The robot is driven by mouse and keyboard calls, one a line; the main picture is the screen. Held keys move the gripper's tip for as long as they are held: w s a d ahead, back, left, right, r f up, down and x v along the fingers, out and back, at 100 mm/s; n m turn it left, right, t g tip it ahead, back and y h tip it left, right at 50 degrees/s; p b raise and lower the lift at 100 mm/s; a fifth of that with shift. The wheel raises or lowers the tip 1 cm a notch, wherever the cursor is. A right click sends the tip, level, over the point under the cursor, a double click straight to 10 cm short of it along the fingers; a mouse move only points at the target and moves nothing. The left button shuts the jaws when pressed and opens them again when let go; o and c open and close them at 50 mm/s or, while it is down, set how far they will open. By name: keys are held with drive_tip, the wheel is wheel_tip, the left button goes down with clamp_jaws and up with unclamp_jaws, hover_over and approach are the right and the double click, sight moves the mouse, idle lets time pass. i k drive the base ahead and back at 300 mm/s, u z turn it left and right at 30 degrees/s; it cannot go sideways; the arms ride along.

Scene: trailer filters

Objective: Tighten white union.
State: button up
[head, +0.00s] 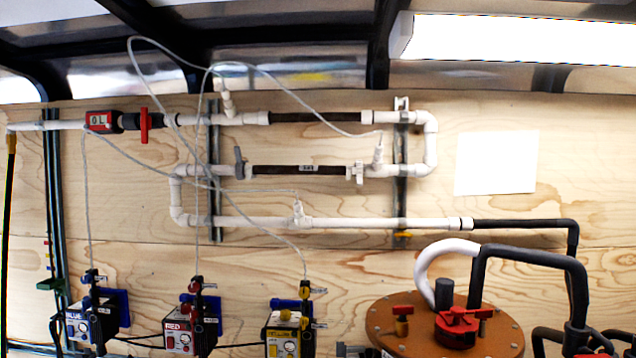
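How tight the ring is cannot be told at this size. A grey fitting (239,162) stands at the left end of the dark section. My gripper is not in view.
White piping (430,140) runs along the plywood wall on metal struts (403,205). Thin clear tubes loop down to the blue (78,325), red (178,340) and yellow (280,335) pump boxes. A brown round lid (400,345) with black pipes stands at the lower right.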

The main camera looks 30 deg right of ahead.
sight(356, 170)
drive_tip(key=u, duration=0.05)
drive_tip(key=i, duration=1)
drive_tip(key=z, duration=0.05)
